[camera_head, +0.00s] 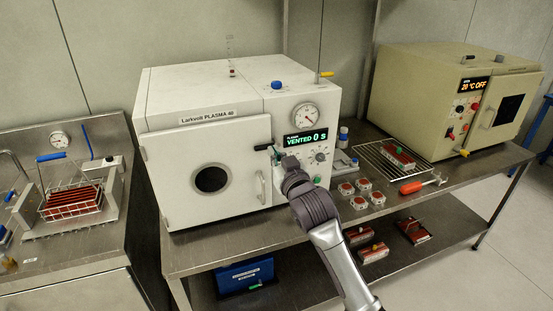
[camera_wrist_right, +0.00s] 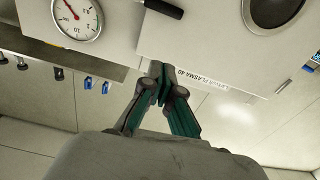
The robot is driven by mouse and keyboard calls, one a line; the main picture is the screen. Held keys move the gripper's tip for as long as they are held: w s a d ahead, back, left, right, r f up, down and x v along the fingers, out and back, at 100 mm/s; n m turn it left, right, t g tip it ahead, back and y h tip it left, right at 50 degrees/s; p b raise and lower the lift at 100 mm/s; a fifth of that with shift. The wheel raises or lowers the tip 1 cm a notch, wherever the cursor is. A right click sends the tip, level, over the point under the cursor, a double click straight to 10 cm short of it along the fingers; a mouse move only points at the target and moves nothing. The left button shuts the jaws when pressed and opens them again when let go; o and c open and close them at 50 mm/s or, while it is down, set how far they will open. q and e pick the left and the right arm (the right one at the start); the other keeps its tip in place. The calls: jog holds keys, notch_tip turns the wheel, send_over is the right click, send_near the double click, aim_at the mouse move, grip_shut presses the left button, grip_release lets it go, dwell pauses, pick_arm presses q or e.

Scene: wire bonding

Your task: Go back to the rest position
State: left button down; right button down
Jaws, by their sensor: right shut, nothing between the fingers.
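My right gripper (camera_head: 275,155) is in front of the white plasma machine (camera_head: 215,83), near the right edge of its door. In the right wrist view its two fingers (camera_wrist_right: 164,77) are shut with nothing between them. A black door latch (camera_head: 263,147) is close to the fingertips in the head view. In the right wrist view this black latch (camera_wrist_right: 163,8) is apart from the fingertips. The machine's door (camera_head: 185,155) looks closed, and its display (camera_head: 306,136) reads "VENTED 0 s". My left gripper is not in view.
A beige oven (camera_head: 425,85) stands at the right. Between the machines are a wire rack (camera_head: 372,155), several small red-and-white parts (camera_head: 362,187) and an orange-handled tool (camera_head: 411,187). A wire basket (camera_head: 70,210) stands at the left. A blue box (camera_head: 245,275) is on the lower shelf.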

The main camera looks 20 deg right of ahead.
jog(key=shift+s+r, duration=0.1)
jog(key=shift+s, duration=0.3)
jog(key=shift+w, duration=0.1)
notch_tip(320, 180, down, 24)
jog(key=s+g, duration=0.2)
jog(key=g, duration=0.2)
jog(key=s+f+g, duration=0.2)
jog(key=s+f, duration=0.4)
jog(key=f, duration=0.5)
jog(key=s+f+g, duration=0.3)
jog(key=s+f, duration=0.3)
jog(key=f, duration=0.5)
jog(key=s+d+f+n+g, duration=0.1)
jog(key=s+f+g, duration=0.1)
jog(key=s+f, duration=0.7)
jog(key=s+d+f+g, duration=0.1)
jog(key=s+f+g, duration=0.1)
jog(key=s+f, duration=0.7)
jog(key=s+f+g, duration=0.2)
jog(key=s, duration=1.1)
jog(key=s+f+g, duration=0.2)
jog(key=s+f, duration=0.1)
jog(key=s, duration=1.1)
jog(key=shift+d+h, duration=0.25)
jog(key=shift+h, duration=0.05)
